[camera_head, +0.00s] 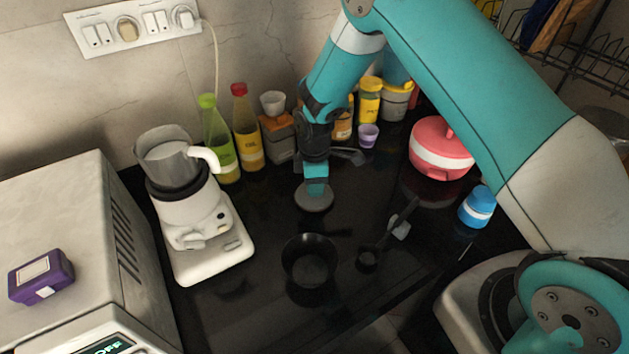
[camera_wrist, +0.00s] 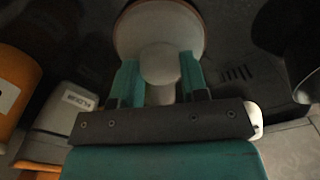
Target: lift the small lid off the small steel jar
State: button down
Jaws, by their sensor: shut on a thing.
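A small round lid with a pale rim and a knob (camera_wrist: 161,63) is between my fingers in the wrist view. My gripper (camera_wrist: 160,78) is shut on this knob, one teal finger on each side. In the head view my gripper (camera_head: 316,188) points down at the middle of the counter, and the lid shows as a grey disc (camera_head: 313,200) under it. I cannot make out the small steel jar beneath the lid, nor tell whether the lid touches it. A larger steel jar with a white handle (camera_head: 172,160) stands on the white mixer base (camera_head: 200,225) at left.
A dark bowl (camera_head: 309,264) stands in front of my gripper. A dark ladle (camera_head: 368,258) lies to its right. Green (camera_head: 217,140) and yellow (camera_head: 246,130) bottles stand behind. A red casserole (camera_head: 440,150) and blue jar (camera_head: 478,206) are at right.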

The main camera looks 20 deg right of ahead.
jog(key=shift+f, duration=0.2)
jog(key=c, duration=0.6)
grip_release()
jog(key=shift+o, duration=0.2)
notch_tip(320, 180, up, 17)
jog(key=b, duration=0.4)
jog(key=s+a+r+m+y, duration=0.1)
jog(key=s+r+m, duration=0.1)
jog(key=s, duration=0.7)
jog(key=s+a+r+m+y, duration=0.1)
jog(key=s+a+r+m, duration=0.1)
jog(key=s, duration=0.8)
jog(key=s+a+r+m+y, duration=0.1)
jog(key=s+r+m, duration=0.3)
jog(key=s, duration=0.6)
notch_tip(320, 180, up, 2)
jog(key=shift+a+r+y, duration=0.1)
jog(key=shift+a+y, duration=0.2)
jog(key=shift+y, duration=0.3)
